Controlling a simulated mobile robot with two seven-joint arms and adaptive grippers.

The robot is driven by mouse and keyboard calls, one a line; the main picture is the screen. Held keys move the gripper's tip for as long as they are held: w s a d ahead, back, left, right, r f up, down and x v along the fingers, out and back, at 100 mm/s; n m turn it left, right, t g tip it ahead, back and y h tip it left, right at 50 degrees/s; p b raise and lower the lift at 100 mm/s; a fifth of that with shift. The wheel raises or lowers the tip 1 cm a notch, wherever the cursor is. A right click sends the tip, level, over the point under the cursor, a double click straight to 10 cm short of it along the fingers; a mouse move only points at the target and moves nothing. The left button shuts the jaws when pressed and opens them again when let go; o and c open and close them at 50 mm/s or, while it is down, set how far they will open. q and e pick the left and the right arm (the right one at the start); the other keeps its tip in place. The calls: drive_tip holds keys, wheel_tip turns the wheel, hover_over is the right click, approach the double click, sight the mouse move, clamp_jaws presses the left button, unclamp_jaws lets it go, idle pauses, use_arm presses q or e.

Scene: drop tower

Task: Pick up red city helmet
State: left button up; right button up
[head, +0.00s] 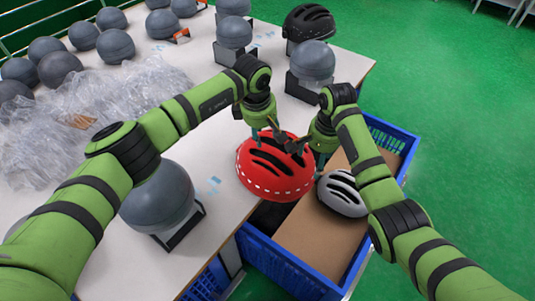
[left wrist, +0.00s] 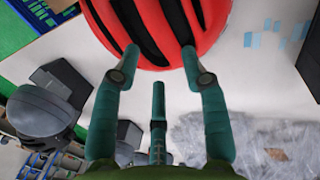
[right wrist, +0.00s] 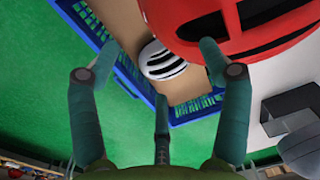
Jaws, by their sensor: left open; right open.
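The red city helmet (head: 268,172) with black vents and a white dashed rim sits at the table's right edge, partly over the blue crate. My left gripper (head: 262,128) is open at the helmet's far side; in the left wrist view the helmet (left wrist: 160,25) lies at its fingertips (left wrist: 160,55). My right gripper (head: 312,150) is open at the helmet's right side; in the right wrist view the helmet (right wrist: 240,30) is close to the right finger, and the space between the fingertips (right wrist: 158,60) holds no part of it. Whether any finger touches it cannot be told.
A white helmet (head: 343,192) lies on cardboard (head: 310,240) in the blue crate (head: 275,262). A black helmet (head: 308,22) sits at the far table edge. Grey head forms, one near the front (head: 160,197), and clear plastic wrap (head: 90,105) occupy the white table (head: 225,205). Green floor is free at right.

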sight(268, 146)
use_arm(q)
drive_tip(key=shift+s+d+r, duration=0.1)
drive_tip(key=shift+s+d, duration=0.2)
drive_tip(key=shift+d, duration=0.15)
drive_tip(key=f, duration=0.2)
drive_tip(key=w+f, duration=0.1)
drive_tip(key=f, duration=0.4)
drive_tip(key=shift+w+d, duration=0.15)
drive_tip(key=shift+w, duration=0.1)
use_arm(e)
wheel_tip(268, 146, down, 12)
drive_tip(key=shift+w+a+r, duration=0.1)
drive_tip(key=shift+a, duration=0.05)
use_arm(q)
drive_tip(key=c, duration=0.7)
use_arm(e)
drive_tip(key=c, duration=0.7)
use_arm(q)
clamp_jaws()
use_arm(e)
drive_tip(key=c, duration=0.7)
drive_tip(key=shift+c, duration=0.9)
